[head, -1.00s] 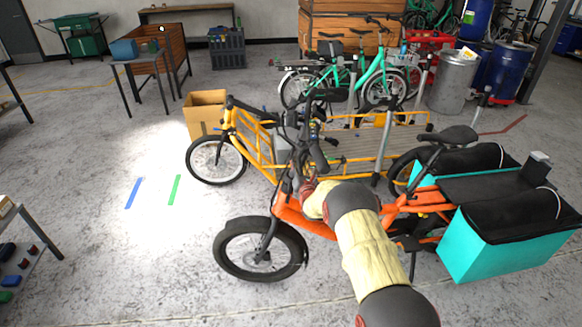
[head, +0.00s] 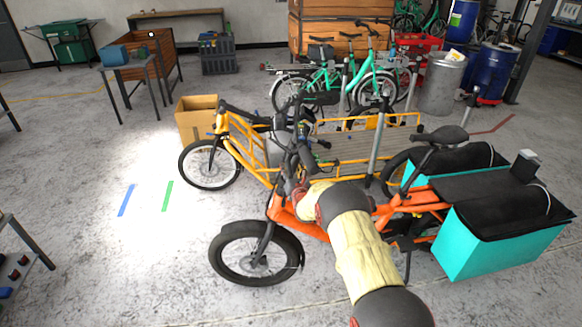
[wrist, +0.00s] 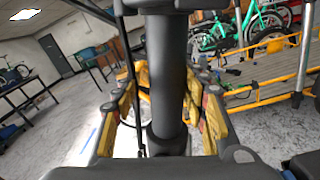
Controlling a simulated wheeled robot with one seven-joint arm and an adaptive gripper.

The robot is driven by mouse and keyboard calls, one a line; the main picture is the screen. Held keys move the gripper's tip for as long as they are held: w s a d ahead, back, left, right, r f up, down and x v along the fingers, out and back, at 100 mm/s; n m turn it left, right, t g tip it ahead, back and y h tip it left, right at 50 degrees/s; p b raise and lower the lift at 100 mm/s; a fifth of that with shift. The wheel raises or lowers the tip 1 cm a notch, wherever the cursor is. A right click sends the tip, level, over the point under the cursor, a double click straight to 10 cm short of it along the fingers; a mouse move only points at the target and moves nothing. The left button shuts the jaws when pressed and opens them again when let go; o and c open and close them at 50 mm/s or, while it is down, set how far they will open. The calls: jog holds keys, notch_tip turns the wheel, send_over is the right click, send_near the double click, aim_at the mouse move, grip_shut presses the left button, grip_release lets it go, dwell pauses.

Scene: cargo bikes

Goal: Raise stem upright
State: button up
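In the wrist view a dark, thick stem (wrist: 166,75) stands nearly vertical in the middle of the picture. My gripper (wrist: 166,112) has its yellow and black fingers apart, one on each side of the stem, with visible gaps. Whether a finger touches it cannot be told. The stem belongs to the front of a cargo bike; in the head view the orange cargo bike (head: 392,212) stands in front of me with my arm reaching over its front. My fingers are hard to make out there among the dark handlebar parts.
A yellow cargo bike (head: 370,148) with a long flat deck stands close behind the orange one. Teal panniers (head: 497,245) hang at the orange bike's rear. A cardboard box (head: 196,120) stands beyond the front wheels. The floor to the left is mostly clear.

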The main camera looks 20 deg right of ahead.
jog(key=shift+o, duration=0.6)
jog(key=shift+d, duration=0.2)
jog(key=shift+s, duration=0.35)
jog(key=s, duration=1.1)
jog(key=shift+s+a, duration=0.15)
jog(key=shift+a, duration=0.2)
